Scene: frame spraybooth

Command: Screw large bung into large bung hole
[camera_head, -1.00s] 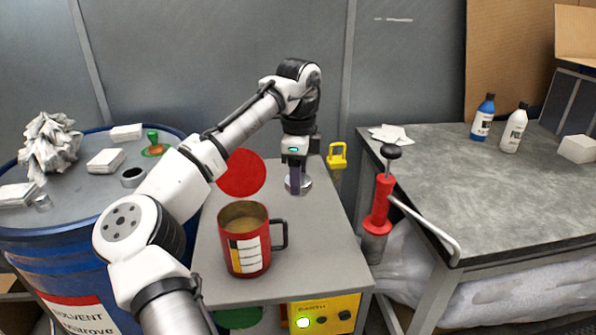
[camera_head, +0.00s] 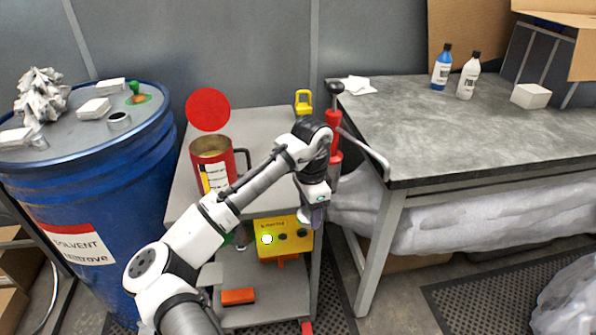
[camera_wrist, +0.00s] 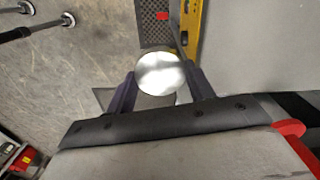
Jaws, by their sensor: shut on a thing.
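My gripper (camera_head: 314,216) hangs low at the front right of the grey cart, beside the yellow control box. In the wrist view my gripper (camera_wrist: 161,90) is shut on a round, shiny silver piece, which looks like the large bung (camera_wrist: 160,72); its fingers press either side. Glare hides its threads. The blue drum (camera_head: 150,150) stands at the far left, away from my gripper. A dark-rimmed round opening (camera_head: 118,121) near its top's front right edge looks like the large bung hole. A green bung (camera_head: 136,92) stands further back on the drum.
The cart (camera_head: 265,130) carries a red mug (camera_head: 205,172) and a yellow padlock-like item (camera_head: 303,102). A red pump tool (camera_head: 333,125) stands between cart and workbench (camera_head: 440,140). White blocks (camera_head: 95,107) and crumpled paper (camera_head: 42,95) lie on the drum.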

